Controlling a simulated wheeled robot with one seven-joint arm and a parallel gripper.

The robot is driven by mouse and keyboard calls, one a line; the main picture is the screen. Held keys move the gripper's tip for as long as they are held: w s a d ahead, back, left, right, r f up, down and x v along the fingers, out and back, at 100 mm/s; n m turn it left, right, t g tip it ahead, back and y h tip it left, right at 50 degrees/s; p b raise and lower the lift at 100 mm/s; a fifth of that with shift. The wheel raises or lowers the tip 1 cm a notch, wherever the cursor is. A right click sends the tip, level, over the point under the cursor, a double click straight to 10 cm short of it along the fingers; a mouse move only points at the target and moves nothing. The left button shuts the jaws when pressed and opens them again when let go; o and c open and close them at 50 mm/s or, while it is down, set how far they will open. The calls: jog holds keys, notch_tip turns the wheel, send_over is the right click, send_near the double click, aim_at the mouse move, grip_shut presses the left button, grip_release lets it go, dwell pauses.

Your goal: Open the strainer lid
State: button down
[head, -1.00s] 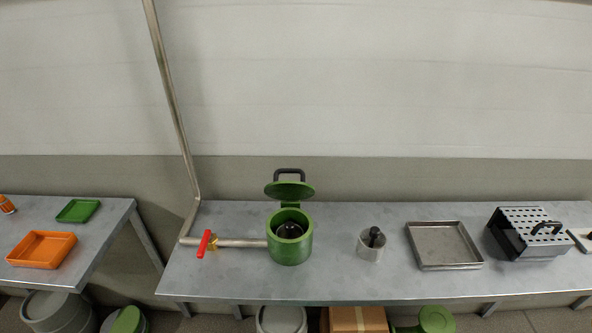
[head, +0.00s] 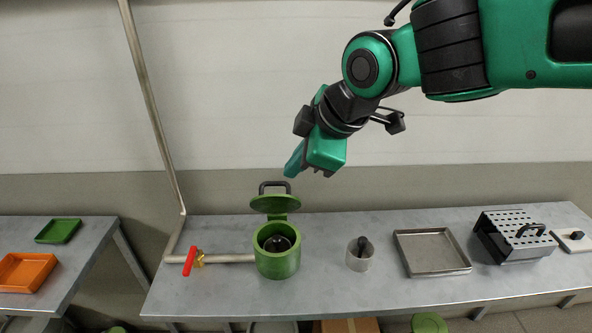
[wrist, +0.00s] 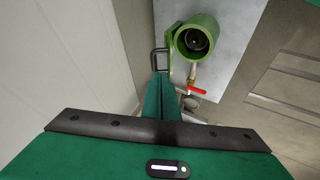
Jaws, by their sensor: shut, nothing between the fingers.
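The green strainer (head: 278,262) stands on the grey metal table with a dark round part inside its open top. Its green lid (head: 275,203) is raised on the back side, with a black handle (head: 274,186) on top. My gripper (head: 310,172) is above and a little behind the lid, apart from it, and its fingers are together and empty. In the wrist view the strainer (wrist: 197,40) is open, with the lid (wrist: 170,55) seen edge-on and the handle (wrist: 158,59) beside it, close to my fingertips (wrist: 161,80) in the picture.
A pipe with a red valve handle (head: 190,261) joins the strainer's left side. To the right stand a grey cup (head: 359,260) with a black-handled item, a metal tray (head: 432,252) and a perforated box (head: 515,236). A wall is close behind the table.

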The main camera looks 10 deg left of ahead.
aim_at(281, 182)
jog(key=x, duration=0.8)
jog(key=shift+w+f, duration=0.15)
jog(key=shift+f, duration=0.2)
jog(key=shift+d, duration=0.1)
jog(key=shift+w, duration=0.15)
